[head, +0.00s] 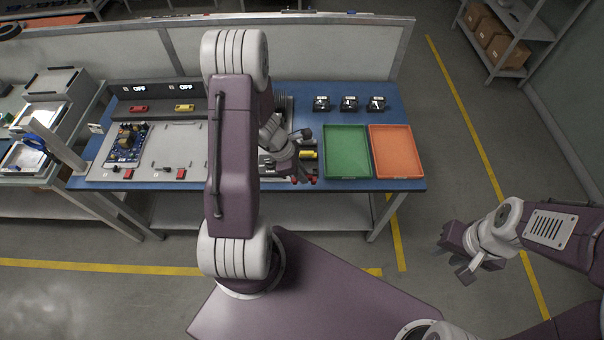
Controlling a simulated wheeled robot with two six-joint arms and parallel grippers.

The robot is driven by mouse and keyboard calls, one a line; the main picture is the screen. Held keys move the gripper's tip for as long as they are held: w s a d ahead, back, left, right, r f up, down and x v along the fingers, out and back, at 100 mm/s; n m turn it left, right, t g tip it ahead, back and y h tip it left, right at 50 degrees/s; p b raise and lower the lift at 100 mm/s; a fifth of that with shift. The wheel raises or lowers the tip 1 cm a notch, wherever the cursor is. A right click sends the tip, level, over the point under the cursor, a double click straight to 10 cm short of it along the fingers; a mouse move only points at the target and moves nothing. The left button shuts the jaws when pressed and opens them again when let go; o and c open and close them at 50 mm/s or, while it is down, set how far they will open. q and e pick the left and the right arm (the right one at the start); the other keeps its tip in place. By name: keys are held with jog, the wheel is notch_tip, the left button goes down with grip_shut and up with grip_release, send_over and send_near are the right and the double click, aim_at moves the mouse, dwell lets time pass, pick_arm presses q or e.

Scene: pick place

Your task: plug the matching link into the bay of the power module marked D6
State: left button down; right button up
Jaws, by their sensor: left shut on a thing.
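My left gripper (300,173) is over the right part of the blue bench, just left of the green tray. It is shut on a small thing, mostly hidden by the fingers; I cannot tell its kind. A yellow piece (309,154) shows just behind the gripper, and red bits show by the fingertips. On the grey rear housing, a red piece (139,108) and a yellow piece (184,107) sit below displays reading OFF. The D6 mark is not legible, and my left arm hides the middle of the housing. My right gripper (462,266) is open and empty, over the floor at right.
A green tray (346,128) and an orange tray (410,156) stand at the bench's right end. Several black-and-white pieces (348,103) stand behind them. A blue circuit board (126,143) lies on the grey panel (165,145) at left. A partition (300,40) runs behind the bench.

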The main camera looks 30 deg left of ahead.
pick_arm(q)
jog(key=shift+r+p, duration=0.75)
jog(key=shift+r, duration=0.35)
jog(key=shift+n, duration=0.3)
